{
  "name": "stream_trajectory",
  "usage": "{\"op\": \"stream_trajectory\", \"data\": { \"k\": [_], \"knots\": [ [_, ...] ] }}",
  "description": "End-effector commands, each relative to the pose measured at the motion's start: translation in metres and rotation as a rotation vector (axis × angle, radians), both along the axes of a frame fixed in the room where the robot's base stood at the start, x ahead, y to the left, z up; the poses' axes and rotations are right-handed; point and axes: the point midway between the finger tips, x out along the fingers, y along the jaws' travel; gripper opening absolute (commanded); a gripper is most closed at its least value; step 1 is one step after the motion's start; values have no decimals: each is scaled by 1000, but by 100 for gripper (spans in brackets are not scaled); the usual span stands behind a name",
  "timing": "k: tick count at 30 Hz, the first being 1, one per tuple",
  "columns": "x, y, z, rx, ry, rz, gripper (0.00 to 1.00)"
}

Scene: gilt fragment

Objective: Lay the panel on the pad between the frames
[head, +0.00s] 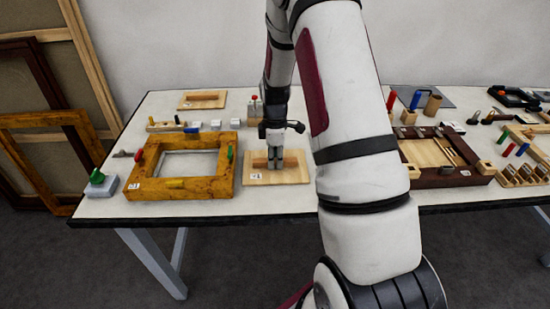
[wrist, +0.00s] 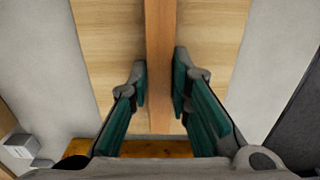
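The panel is a pale wooden board (head: 295,174) with a raised wooden bar and a small white label, lying flat or nearly so between the gold frame (head: 138,172) and the dark brown frame (head: 414,183). My gripper (head: 276,161) points down over its middle. In the wrist view the panel's bar (wrist: 160,60) runs between my fingertips (wrist: 160,85), which appear close against both its sides. My fingers look shut on the bar. I cannot make out a pad beneath the panel; my arm covers the area to its right.
A similar board with a bar (head: 203,93) lies at the back left. A green-topped item (head: 97,178) stands at the front left corner. Several tools and blocks crowd the right side, near a grey mat (head: 432,96).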

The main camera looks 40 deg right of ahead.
Motion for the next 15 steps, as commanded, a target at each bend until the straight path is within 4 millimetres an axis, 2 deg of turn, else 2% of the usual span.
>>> {"op": "stream_trajectory", "data": {
  "k": [1,2,3,11,15],
  "knots": [
    [0,0,0,0,0,0,29],
    [0,0,0,0,0,0,36],
    [0,0,0,0,0,0,38],
    [0,0,0,0,0,0,38],
    [0,0,8,-1,-1,0,38]
  ]
}}
